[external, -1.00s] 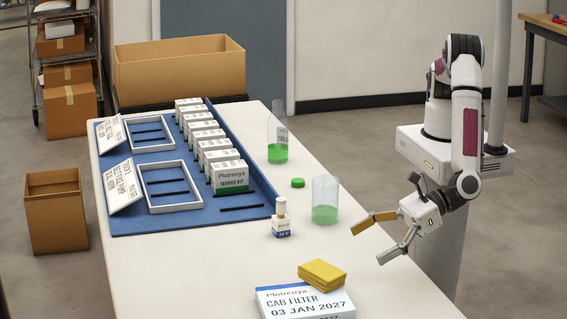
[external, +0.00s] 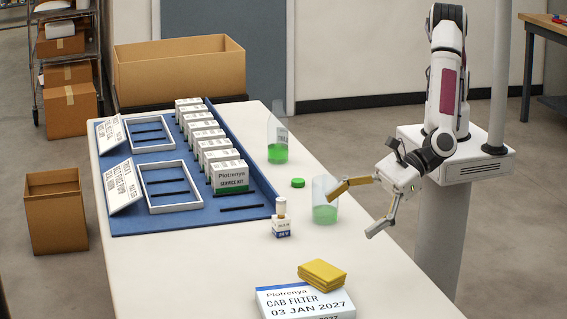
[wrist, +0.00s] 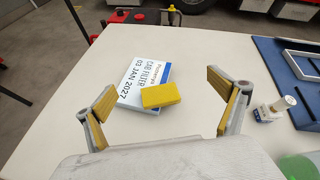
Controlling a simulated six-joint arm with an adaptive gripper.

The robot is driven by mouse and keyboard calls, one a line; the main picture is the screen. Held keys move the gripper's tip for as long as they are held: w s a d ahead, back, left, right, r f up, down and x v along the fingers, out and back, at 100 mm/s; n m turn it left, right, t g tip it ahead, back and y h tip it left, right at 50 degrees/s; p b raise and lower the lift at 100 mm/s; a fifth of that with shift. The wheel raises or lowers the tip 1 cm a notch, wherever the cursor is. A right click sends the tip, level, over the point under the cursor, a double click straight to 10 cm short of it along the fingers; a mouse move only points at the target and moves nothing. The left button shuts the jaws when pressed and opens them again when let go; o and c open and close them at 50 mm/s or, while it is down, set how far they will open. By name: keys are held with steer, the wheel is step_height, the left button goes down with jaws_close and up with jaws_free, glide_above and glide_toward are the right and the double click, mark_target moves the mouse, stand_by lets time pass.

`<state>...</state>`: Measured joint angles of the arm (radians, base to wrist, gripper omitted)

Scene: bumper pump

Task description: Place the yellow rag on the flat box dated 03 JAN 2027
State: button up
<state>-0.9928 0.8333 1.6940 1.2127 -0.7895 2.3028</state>
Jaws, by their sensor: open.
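The yellow rag (external: 322,274) is folded and lies on the flat white-and-blue box (external: 298,300) at the front of the table. The box's top reads CAB FILTER, 03 JAN 2027. In the wrist view the rag (wrist: 160,95) rests near one edge of the box (wrist: 143,77), and the date print shows beside it. My gripper (external: 356,210) is open and empty, apart from the rag and box, near the table's right edge. In the wrist view its fingers (wrist: 164,102) are spread wide at either side of the rag.
A beaker with green liquid (external: 325,213) stands close by my fingers. A small bottle (external: 281,222), a green cap (external: 298,183) and a tall green-filled vessel (external: 277,150) stand nearby. A blue mat (external: 190,217) holds trays and a row of kit boxes.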

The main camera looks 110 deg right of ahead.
steer(key=w+d+r+n+y, duration=0.2)
steer(key=w+d+r+n, duration=0.15)
steer(key=r, duration=0.45)
steer(key=s+d+r+n+g+y, duration=0.1)
steer(key=s+d+r+n+g, duration=0.35)
steer(key=d+r+n, duration=1.1)
steer(key=s+d+f+n+g+h, duration=0.1)
steer(key=s+d+n, duration=0.5)
steer(key=s+d, duration=0.9)
steer(key=s+d+f+n+g+h, duration=0.1)
steer(key=s+d+f+n+h, duration=0.2)
steer(key=s+d, duration=1.2)
steer(key=n+h, duration=0.1)
steer(key=n, duration=0.2)
steer(key=shift+d+f+n, duration=0.2)
steer(key=shift+f+n, duration=0.15)
steer(key=shift+n, duration=0.05)
steer(key=shift+g, duration=0.25)
steer(key=shift+c, duration=1)
steer(key=shift+w+a, duration=0.1)
steer(key=shift+w, duration=0.05)
